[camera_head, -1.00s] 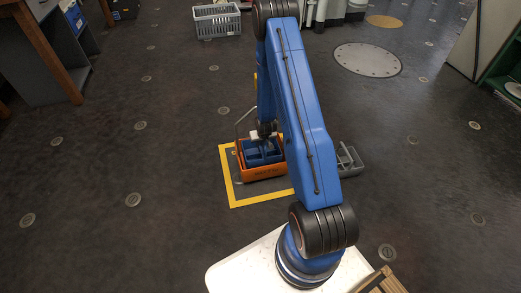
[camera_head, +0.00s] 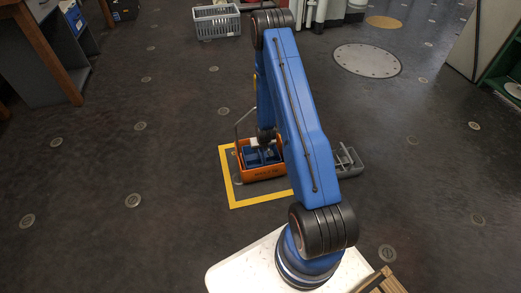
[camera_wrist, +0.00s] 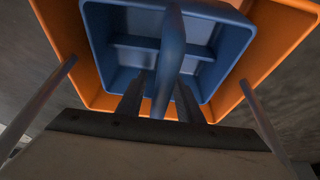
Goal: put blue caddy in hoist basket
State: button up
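The blue caddy (camera_head: 254,158) sits inside the orange hoist basket (camera_head: 263,174) on the floor. In the wrist view the caddy (camera_wrist: 100,45) shows its inner compartments, with the orange basket wall (camera_wrist: 68,30) around it on the visible sides. The caddy's handle bar (camera_wrist: 171,45) rises between the two fingers of my gripper (camera_wrist: 159,92). There is a gap on each side of the bar, and the fingers look apart. Two thin grey rods, seemingly the basket's bail, run past both sides of my gripper. My arm partly hides the basket's right side in the head view.
A yellow-outlined floor square (camera_head: 232,190) lies under the basket. A grey tray (camera_head: 348,162) stands just right of my arm. A grey crate (camera_head: 217,22) is at the back, and a wooden-legged table (camera_head: 45,50) is at left. The floor at left is clear.

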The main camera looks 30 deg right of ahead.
jog(key=shift+r, duration=0.15)
jog(key=v, duration=1.2)
jog(key=shift+r, duration=0.15)
jog(key=s+a+r+n, duration=0.1)
jog(key=s+a+r, duration=0.2)
jog(key=r, duration=0.8)
jog(key=s+a+r, duration=0.2)
jog(key=a+r, duration=0.2)
jog(key=r, duration=0.7)
jog(key=s+a+r+n, duration=0.1)
jog(key=s+a+r, duration=0.2)
jog(key=r, duration=0.8)
jog(key=s+a+r, duration=0.2)
jog(key=s+r, duration=0.3)
jog(key=s, duration=0.4)
jog(key=s+a+r, duration=0.2)
jog(key=s+r, duration=0.4)
jog(key=s, duration=0.3)
jog(key=s+a+r+n+y, duration=0.1)
jog(key=s+a+r, duration=0.2)
jog(key=s, duration=0.6)
notch_tip(320, 180, up, 2)
jog(key=shift+s+r+t, duration=0.2)
jog(key=shift+s+t, duration=0.05)
jog(key=shift+t, duration=0.05)
jog(key=shift+a, duration=0.15)
